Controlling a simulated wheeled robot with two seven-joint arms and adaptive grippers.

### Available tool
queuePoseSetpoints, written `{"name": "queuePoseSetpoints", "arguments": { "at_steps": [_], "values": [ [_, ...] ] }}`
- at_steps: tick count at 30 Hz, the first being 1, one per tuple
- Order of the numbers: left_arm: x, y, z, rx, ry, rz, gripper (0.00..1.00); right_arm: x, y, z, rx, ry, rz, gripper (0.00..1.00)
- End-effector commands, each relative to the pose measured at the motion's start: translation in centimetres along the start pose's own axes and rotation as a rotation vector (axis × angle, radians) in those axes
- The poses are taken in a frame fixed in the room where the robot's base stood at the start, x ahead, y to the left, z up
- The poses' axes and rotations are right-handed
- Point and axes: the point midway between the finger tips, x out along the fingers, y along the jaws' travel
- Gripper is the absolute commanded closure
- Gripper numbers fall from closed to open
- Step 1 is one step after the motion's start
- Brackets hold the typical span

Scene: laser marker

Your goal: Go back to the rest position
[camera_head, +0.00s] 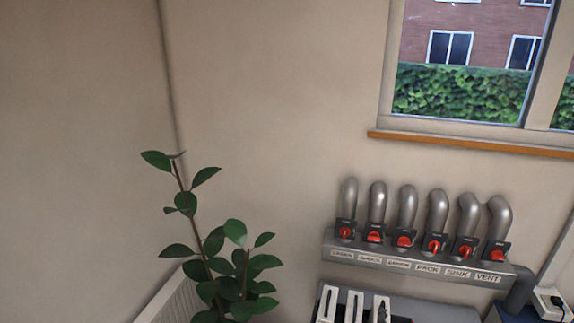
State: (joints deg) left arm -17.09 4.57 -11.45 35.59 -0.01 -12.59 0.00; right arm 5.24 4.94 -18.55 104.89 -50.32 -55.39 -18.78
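Neither of my grippers shows in the head view, and no part of my arms can be made out. The view holds a room corner with a plain wall, a plant, a window and a row of grey pipes.
A leafy plant (235,262) stands at the lower middle beside a white radiator-like panel (178,298). Several grey pipes with red valves rise from a labelled grey manifold (420,262) at the right. A window with an orange-brown sill (470,143) is above. A grey unit (425,312) sits below.

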Motion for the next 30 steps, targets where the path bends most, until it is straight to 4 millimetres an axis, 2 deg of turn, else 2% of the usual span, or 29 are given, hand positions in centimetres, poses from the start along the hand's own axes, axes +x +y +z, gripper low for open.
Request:
{"name": "queuePoseSetpoints", "arguments": {
  "at_steps": [1, 5, 9, 12, 15, 21, 30],
  "values": [
    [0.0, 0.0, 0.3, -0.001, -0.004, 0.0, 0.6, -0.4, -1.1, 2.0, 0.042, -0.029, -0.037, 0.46],
    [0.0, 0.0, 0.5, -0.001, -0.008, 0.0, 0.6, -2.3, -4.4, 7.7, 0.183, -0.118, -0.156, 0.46],
    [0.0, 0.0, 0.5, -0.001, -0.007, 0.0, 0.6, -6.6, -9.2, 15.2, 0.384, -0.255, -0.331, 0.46],
    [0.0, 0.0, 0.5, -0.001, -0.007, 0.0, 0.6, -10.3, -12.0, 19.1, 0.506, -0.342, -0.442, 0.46],
    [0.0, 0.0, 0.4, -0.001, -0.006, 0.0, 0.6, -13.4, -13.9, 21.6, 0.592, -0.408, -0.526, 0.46],
    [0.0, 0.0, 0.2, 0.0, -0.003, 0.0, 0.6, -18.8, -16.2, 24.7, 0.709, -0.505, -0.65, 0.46],
    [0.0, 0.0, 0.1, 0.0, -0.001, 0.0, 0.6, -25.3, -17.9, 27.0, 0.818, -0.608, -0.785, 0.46]
  ]
}}
